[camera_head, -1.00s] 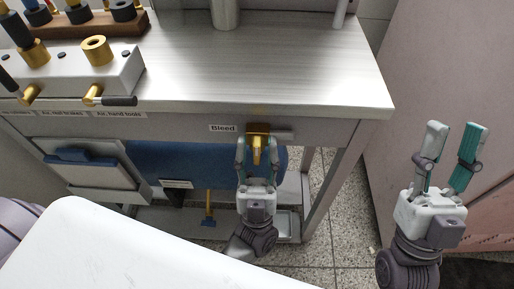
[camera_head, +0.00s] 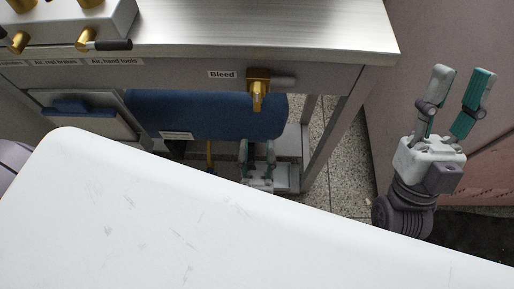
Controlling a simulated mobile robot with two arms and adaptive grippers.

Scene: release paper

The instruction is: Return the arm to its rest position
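My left gripper (camera_head: 257,152) is low in front of the blue tank under the bench, below the brass bleed valve (camera_head: 258,88). Its two fingers point up and stand apart with nothing between them, and they do not touch the valve. The wrist below it is hidden. My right gripper (camera_head: 459,88) is raised at the right, in front of the pinkish wall. Its fingers point up, spread apart and empty.
The metal bench (camera_head: 250,32) spans the top, with a "Bleed" label (camera_head: 222,75) on its front edge. The blue tank (camera_head: 200,114) sits under it. A valve box (camera_head: 75,22) stands at the upper left. Speckled floor (camera_head: 345,170) shows between bench and wall.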

